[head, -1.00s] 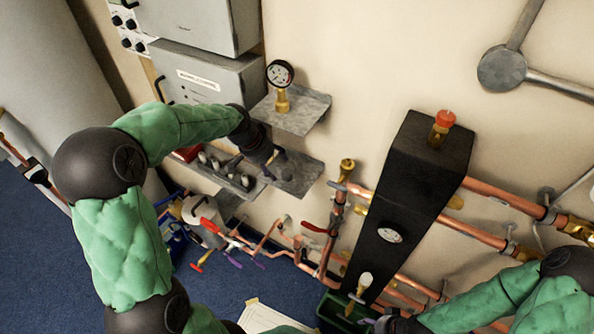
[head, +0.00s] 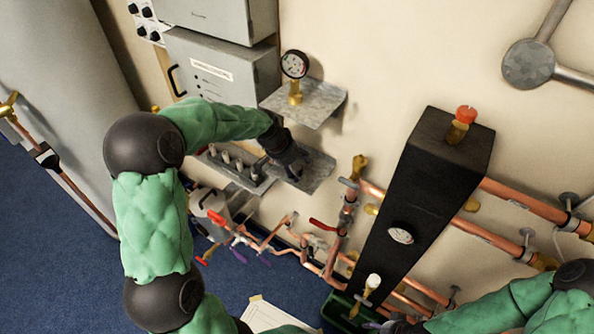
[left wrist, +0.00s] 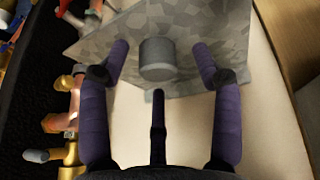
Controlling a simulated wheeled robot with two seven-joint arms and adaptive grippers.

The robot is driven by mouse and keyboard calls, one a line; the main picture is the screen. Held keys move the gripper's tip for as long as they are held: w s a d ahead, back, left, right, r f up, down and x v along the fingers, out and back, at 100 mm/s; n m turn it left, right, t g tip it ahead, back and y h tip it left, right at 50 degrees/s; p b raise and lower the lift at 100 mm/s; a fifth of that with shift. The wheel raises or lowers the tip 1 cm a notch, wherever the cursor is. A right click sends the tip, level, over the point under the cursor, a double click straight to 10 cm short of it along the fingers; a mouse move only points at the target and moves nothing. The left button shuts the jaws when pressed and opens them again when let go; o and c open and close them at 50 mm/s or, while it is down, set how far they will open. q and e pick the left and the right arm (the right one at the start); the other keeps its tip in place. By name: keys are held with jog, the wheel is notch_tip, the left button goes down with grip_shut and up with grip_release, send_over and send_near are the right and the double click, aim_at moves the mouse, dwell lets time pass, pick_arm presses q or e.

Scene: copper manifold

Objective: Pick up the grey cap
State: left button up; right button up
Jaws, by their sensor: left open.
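The grey cap (left wrist: 157,60), a short plain cylinder, stands on a mottled grey metal shelf (left wrist: 205,25) in the left wrist view. My left gripper (left wrist: 161,50) is open, with one purple finger on each side of the cap and gaps between them. A middle finger shows below the cap. In the head view my left gripper (head: 292,172) is over the lower wall shelf (head: 320,170), and I cannot make out the cap there. My right gripper (head: 378,325) is mostly cut off at the bottom of the head view, near a green bin.
A pressure gauge (head: 295,65) stands on the upper shelf (head: 325,102), above my left gripper. A rack with several grey pieces (head: 228,165) sits to its left. Copper pipes with red handles (head: 322,225) and a black column (head: 425,190) stand to the right.

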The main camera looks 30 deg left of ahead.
pick_arm(q)
jog(key=c, duration=0.9)
